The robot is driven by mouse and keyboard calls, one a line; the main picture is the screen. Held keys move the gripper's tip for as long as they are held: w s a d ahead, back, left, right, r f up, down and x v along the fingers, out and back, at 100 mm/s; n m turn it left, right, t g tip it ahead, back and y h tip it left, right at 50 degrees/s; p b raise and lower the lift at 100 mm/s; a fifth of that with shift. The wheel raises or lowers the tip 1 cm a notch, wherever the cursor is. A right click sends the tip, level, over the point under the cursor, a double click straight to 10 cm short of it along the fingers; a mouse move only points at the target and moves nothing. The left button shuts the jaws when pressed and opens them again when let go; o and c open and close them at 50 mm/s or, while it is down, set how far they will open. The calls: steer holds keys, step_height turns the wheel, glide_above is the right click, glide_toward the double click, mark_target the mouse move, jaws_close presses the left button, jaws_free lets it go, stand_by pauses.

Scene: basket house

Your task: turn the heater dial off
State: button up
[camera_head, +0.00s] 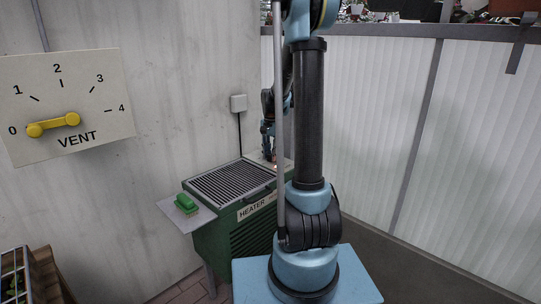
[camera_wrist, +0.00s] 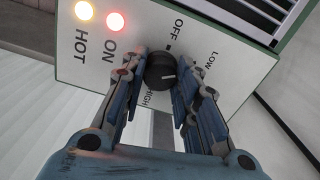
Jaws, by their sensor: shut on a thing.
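The heater (camera_head: 225,240) is a green cabinet with a dark grille on top, standing against the wall in the head view. Its pale control panel (camera_wrist: 225,75) fills the upper wrist view, marked OFF, LOW and HIGH around a black dial (camera_wrist: 160,72). My gripper (camera_wrist: 163,62) has one finger on each side of the dial and is shut on it. The fingers partly cover the dial, and I cannot tell its setting for sure. A red ON light (camera_wrist: 116,21) and a yellow HOT light (camera_wrist: 84,10) glow. In the head view the dial is hidden.
A side shelf (camera_head: 172,212) holds a green block (camera_head: 186,204). A translucent partition (camera_head: 380,130) stands at right.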

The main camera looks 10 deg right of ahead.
mark_target(271, 155)
steer(key=n, duration=1.1)
steer(key=shift+n, duration=0.4)
stand_by(0.5)
steer(key=o, duration=1.1)
steer(key=shift+c, duration=0.2)
step_height(271, 155, up, 12)
